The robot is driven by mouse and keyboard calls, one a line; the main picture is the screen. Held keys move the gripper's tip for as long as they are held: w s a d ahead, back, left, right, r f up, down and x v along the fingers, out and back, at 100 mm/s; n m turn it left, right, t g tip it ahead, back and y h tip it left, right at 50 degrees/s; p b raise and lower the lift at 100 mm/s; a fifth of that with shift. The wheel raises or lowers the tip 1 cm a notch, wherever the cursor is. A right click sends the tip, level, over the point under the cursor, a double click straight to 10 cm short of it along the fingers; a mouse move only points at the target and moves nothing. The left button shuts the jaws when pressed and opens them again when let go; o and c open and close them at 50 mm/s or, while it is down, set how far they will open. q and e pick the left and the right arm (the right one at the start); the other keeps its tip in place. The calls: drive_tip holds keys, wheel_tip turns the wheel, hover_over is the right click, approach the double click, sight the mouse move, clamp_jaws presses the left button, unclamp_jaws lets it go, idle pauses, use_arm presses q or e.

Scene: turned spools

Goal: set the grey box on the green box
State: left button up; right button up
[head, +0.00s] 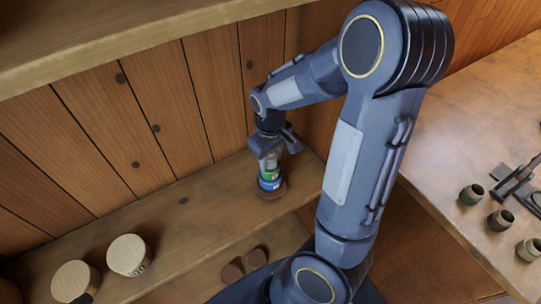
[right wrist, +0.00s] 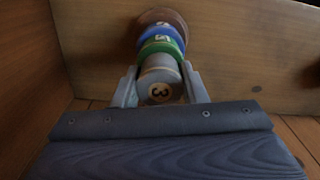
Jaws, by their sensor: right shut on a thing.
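My right gripper (head: 272,154) reaches down to the shelf and is shut on the grey box (right wrist: 160,80), a grey round box with a "3" on its end. In the right wrist view its fingers are on both sides of it. The green box (head: 269,175) is directly below the grey box, in line with it; it also shows in the right wrist view (right wrist: 163,47). The grey box looks against the green box, but I cannot tell whether it rests on it. My left gripper is not in view.
Under the green box are a blue box (head: 270,184) and a brown box (head: 271,193) on the shelf (head: 200,204). Two pale round boxes (head: 128,255) (head: 75,282) stand at left. Two brown pieces (head: 232,272) lie lower. Small cups (head: 472,194) stand on the right table.

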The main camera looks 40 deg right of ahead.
drive_tip(key=shift+f, duration=0.2)
drive_tip(key=o, duration=0.9)
drive_tip(key=shift+r, duration=0.1)
drive_tip(key=shift+o, duration=0.2)
wheel_tip(320, 180, up, 12)
drive_tip(key=s+a+r+m+t+y, duration=0.1)
drive_tip(key=s+a+t, duration=0.4)
drive_tip(key=s+a, duration=0.5)
drive_tip(key=s+m+y, duration=0.1)
drive_tip(key=s+y, duration=0.1)
drive_tip(key=s, duration=0.1)
drive_tip(key=shift+a+m+t+y, duration=0.25)
drive_tip(key=shift+m+t+y, duration=0.05)
drive_tip(key=shift+m+y, duration=0.1)
drive_tip(key=shift+s, duration=0.1)
